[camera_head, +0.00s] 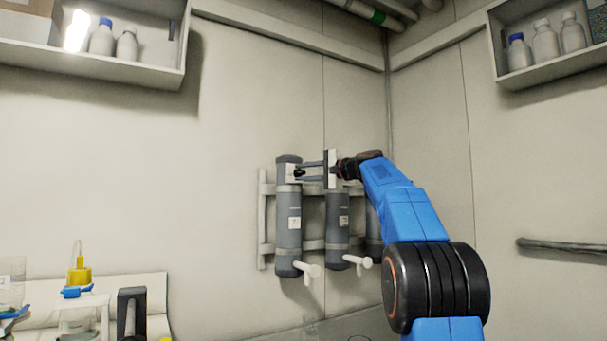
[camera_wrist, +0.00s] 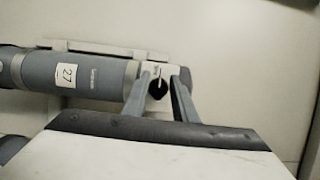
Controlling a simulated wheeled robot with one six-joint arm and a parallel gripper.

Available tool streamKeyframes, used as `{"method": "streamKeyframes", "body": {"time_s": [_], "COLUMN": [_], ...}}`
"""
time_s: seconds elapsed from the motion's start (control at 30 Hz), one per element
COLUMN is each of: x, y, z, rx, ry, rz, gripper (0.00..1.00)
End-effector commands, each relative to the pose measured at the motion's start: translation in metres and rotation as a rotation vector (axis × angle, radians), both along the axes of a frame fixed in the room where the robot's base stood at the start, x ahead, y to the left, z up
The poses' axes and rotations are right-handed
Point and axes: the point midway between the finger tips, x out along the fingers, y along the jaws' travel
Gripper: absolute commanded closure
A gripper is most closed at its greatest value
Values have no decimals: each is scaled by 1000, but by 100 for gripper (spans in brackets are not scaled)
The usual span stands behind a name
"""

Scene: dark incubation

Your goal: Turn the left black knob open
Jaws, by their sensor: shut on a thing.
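The left black knob (camera_head: 298,172) is on the upper front of the left grey cylinder (camera_head: 289,222), which hangs upright on the wall. My gripper (camera_head: 304,172) reaches it from the right, and its two fingers are shut on the knob. In the wrist view, the black knob (camera_wrist: 158,89) shows between the two grey fingers (camera_wrist: 164,82), in front of the cylinder's pale upper part.
A second grey cylinder (camera_head: 337,225) hangs just right, partly behind my gripper, and a third is mostly hidden by my arm. White spouts (camera_head: 308,270) stick out below. Shelves with bottles (camera_head: 101,40) are high on both sides. A bench (camera_head: 150,285) stands lower left.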

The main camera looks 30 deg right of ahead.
Motion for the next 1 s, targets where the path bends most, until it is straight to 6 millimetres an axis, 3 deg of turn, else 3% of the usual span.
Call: {"method": "streamKeyframes", "body": {"time_s": [0.5, 0.53, 0.83, 1.0], "x": [1, 1, -1, -13], "y": [0, 0, -1, -6], "z": [-2, -2, -1, 0], "rx": [-17, -17, -17, -17], "ry": [2, 2, 0, 0], "rz": [1, 0, 0, -2], "gripper": [97, 71, 71, 71]}}
